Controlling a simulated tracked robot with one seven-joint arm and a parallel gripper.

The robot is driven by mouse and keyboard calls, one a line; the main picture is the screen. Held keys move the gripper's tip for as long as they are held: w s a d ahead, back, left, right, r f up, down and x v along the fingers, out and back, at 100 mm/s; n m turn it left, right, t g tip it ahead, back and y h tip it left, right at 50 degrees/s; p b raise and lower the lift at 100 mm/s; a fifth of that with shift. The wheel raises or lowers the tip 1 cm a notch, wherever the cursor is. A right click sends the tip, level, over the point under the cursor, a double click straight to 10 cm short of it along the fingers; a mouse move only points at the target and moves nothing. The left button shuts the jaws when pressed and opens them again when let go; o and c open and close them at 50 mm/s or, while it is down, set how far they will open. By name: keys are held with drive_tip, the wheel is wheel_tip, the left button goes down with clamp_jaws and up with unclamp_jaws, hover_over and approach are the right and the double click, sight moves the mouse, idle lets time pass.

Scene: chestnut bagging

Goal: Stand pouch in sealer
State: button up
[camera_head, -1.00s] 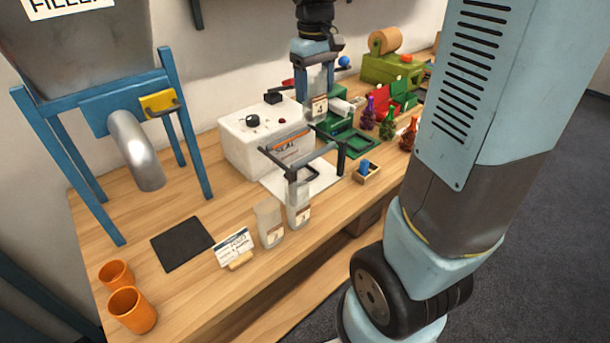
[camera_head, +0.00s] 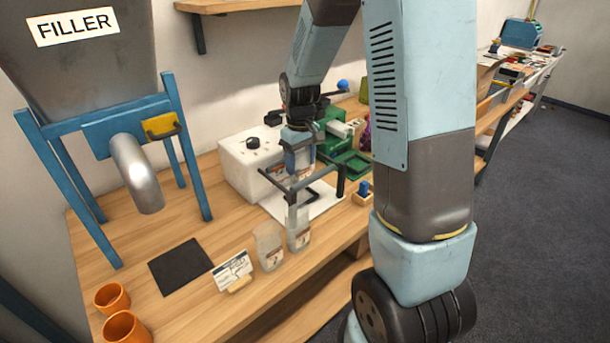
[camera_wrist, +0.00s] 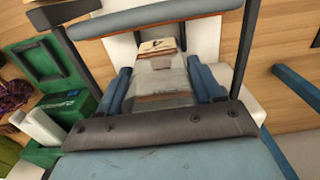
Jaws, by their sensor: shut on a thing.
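My gripper (camera_head: 302,168) is shut on a clear pouch with a pale label, over the sealer's front. In the wrist view the pouch (camera_wrist: 160,78) sits between the blue fingers (camera_wrist: 163,92). The sealer (camera_head: 243,163) is a white box with a dark knob. Its dark lever frame (camera_head: 339,182) stands over a white plate (camera_head: 325,202). The grey lever bar (camera_wrist: 150,17) crosses the top of the wrist view. In the head view the bar and gripper hide much of the pouch, so I cannot tell whether its base touches the plate.
The filler (camera_head: 137,175), a black mat (camera_head: 181,266) and orange cups (camera_head: 111,298) are to the left.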

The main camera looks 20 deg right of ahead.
sight(300, 173)
drive_tip(key=shift+f, duration=2.2)
drive_tip(key=o, duration=1.5)
